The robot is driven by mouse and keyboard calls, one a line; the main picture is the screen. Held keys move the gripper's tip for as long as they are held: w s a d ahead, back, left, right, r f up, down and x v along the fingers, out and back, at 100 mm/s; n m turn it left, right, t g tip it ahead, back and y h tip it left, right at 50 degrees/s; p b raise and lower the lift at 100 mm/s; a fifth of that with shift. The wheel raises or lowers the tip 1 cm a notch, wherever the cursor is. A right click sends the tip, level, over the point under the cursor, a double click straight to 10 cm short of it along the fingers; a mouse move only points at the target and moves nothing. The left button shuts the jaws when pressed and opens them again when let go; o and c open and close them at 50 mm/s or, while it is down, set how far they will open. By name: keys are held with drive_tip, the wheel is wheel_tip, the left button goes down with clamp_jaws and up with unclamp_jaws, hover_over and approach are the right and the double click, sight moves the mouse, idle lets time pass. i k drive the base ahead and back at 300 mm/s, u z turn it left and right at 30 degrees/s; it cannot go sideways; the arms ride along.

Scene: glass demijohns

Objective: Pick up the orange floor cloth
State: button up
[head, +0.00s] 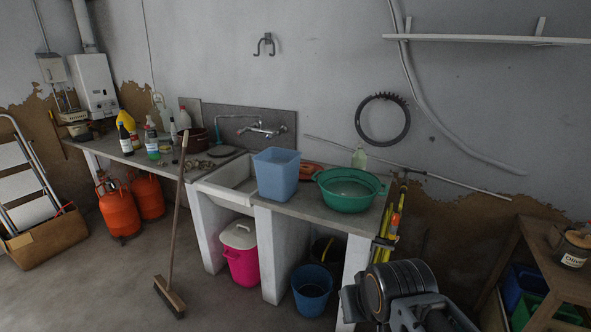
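An orange item, likely the orange floor cloth (311,170), lies low on the counter to the right of the sink. It sits between a blue bin (276,175) and a green basin (348,190), toward the wall. The bin and the basin stand in front of it and may hide parts of it. Its folds are too small to make out. Dark links of my arm show at the bottom right, in front of the counter's right end. My gripper's fingers are not in view.
A white sink (233,184) is left of the bin. A broom (175,225) leans on the counter front. A wooden shelf unit (545,260) stands at the right. The floor at the front left is clear.

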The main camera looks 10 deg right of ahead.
sight(308, 170)
drive_tip(key=u, duration=0.7)
drive_tip(key=i, duration=1.2)
drive_tip(key=u, duration=0.45)
drive_tip(key=i, duration=1.05)
drive_tip(key=z, duration=0.9)
drive_tip(key=i, duration=0.75)
drive_tip(key=z, duration=1.2)
drive_tip(key=i, duration=0.3)
drive_tip(key=z, duration=0.15)
